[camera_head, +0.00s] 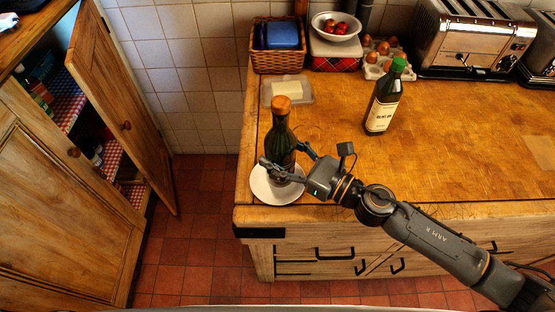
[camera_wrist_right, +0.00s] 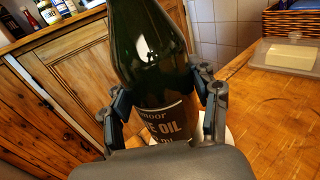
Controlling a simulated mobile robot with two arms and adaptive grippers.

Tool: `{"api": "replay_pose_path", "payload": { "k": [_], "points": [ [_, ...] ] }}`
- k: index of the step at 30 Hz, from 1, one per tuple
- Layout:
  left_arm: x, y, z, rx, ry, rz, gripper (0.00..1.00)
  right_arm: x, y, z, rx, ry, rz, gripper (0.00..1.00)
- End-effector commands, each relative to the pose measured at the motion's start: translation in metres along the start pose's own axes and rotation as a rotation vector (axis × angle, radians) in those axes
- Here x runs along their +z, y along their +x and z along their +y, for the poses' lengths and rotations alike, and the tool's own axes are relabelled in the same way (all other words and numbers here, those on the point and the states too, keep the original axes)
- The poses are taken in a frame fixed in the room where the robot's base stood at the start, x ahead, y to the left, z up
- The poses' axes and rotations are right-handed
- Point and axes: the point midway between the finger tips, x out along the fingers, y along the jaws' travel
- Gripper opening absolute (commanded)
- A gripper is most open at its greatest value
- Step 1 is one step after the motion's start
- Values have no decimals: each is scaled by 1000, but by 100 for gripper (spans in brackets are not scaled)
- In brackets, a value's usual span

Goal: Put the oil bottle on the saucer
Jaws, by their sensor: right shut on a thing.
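A dark green oil bottle (camera_head: 281,137) with a cork-coloured top stands upright over the white saucer (camera_head: 262,191) at the left front corner of the wooden counter. Whether its base touches the saucer is hard to tell. My right gripper (camera_head: 284,170) is shut on the bottle's lower body. In the right wrist view the bottle (camera_wrist_right: 155,60) fills the middle, its label reading "OIL", between the two fingers (camera_wrist_right: 163,112). A bit of the saucer (camera_wrist_right: 230,134) shows behind a finger. My left gripper is not in view.
A green-capped bottle (camera_head: 383,98) stands farther right. A butter dish (camera_head: 289,90) sits behind the oil bottle, near a wicker basket (camera_head: 278,61). Eggs, a fruit bowl (camera_head: 335,34) and a toaster (camera_head: 472,42) line the back. The counter's middle is clear. A cupboard door (camera_head: 115,100) hangs open at left.

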Motion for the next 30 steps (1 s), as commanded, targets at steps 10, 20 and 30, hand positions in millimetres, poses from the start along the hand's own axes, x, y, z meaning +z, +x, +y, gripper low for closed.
{"api": "replay_pose_path", "payload": {
  "k": [10, 20, 30],
  "points": [
    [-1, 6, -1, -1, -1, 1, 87, -26, 14, -9, -1, 5, -4, 0],
    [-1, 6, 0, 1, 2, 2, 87, -46, 14, -9, 1, -2, -6, 0],
    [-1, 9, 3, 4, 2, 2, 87, -51, 13, -9, 0, -1, 0, 75]
  ]
}}
